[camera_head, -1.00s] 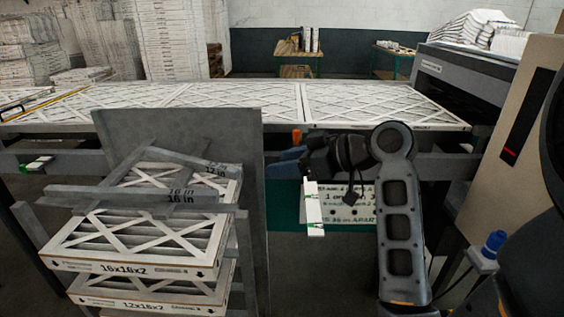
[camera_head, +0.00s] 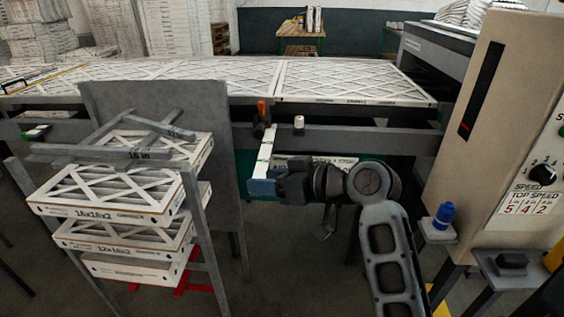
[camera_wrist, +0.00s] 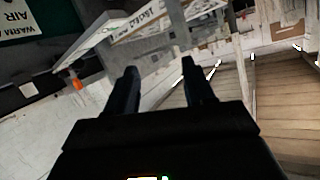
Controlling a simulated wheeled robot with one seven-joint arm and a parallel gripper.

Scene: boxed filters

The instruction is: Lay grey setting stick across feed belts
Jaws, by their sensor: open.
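Grey sticks lie on the rack at left in the head view: one marked "16 in" (camera_head: 85,153) lies across the top, and another (camera_head: 160,126) lies slanted behind it. My gripper (camera_head: 262,188) is in front of the long table, to the right of the rack and apart from the sticks. In the wrist view my gripper (camera_wrist: 159,68) shows two dark, spread fingers with nothing held between them. I cannot clearly make out the feed belts; the machine's dark opening (camera_head: 440,80) is at the right end of the table.
Boxed filters (camera_head: 105,195) fill the rack, with a grey upright panel (camera_head: 165,115) behind. Large filters (camera_head: 350,80) cover the table. A white bar (camera_head: 266,150) and orange-topped knob (camera_head: 261,110) sit close to my gripper. A beige control cabinet (camera_head: 485,110) stands at right.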

